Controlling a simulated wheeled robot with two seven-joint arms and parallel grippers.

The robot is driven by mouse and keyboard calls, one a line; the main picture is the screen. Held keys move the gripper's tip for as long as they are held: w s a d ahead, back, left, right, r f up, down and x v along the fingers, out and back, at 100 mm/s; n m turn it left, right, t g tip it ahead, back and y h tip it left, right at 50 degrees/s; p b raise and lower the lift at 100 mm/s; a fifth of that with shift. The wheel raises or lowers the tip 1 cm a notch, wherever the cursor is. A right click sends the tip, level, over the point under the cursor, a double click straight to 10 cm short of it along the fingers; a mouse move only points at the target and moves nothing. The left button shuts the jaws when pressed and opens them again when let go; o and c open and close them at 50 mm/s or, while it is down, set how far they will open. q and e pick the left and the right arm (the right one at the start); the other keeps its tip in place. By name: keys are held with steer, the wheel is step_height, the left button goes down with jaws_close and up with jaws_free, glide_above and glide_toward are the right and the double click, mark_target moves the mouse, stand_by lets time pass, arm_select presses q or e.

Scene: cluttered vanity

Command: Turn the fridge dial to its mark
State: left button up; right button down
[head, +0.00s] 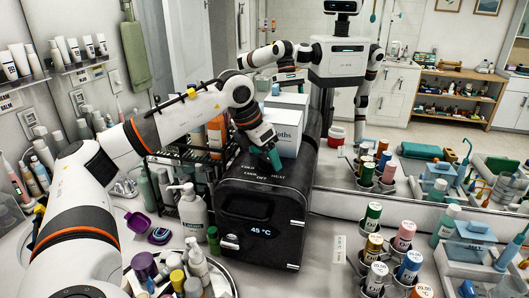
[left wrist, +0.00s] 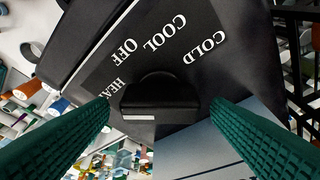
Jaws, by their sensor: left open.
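The fridge (head: 255,222) is a black box with a "45 °C" display on its front. White words COLD, COOL, OFF and HEAT run along its top edge. In the left wrist view its dial (left wrist: 160,100) is a black knob with a raised bar and a short white line (left wrist: 139,117). The words arc around it, with HEAT (left wrist: 119,86) partly behind a finger. My left gripper (head: 272,160) is over the fridge top and hides the dial in the head view. Its green fingers (left wrist: 160,104) are open, one on each side of the dial, with gaps showing. My right gripper is out of view.
White boxes (head: 287,135) stand on the fridge behind my gripper. A pump bottle (head: 193,211) and a tray of bottles (head: 222,285) stand left of it. Labelled bottles in holders (head: 373,247) stand right. A mirror behind reflects me and the room.

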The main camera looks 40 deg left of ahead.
arm_select(q)
steer(key=shift+c, duration=0.4)
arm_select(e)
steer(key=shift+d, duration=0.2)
arm_select(q)
steer(key=c, duration=0.9)
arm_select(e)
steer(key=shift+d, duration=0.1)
arm_select(q)
steer(key=shift+m, duration=0.3)
steer(key=shift+a+m+g+h, duration=0.1)
steer(key=shift+m+g+h, duration=0.25)
steer(key=shift+m, duration=0.45)
steer(key=shift+m+h+p, duration=0.3)
steer(key=shift+m+h, duration=0.15)
steer(key=shift+m, duration=0.45)
steer(key=shift+w+r+m+g+h+p, duration=0.1)
steer(key=shift+m+g+h+p, duration=0.25)
steer(key=shift+m, duration=0.85)
steer(key=shift+w+a+m+g+h+p, duration=0.1)
steer(key=shift+m+g+h+p, duration=0.35)
steer(key=shift+m+p, duration=0.8)
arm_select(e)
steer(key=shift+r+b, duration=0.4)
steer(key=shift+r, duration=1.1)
arm_select(q)
steer(key=shift+m, duration=0.55)
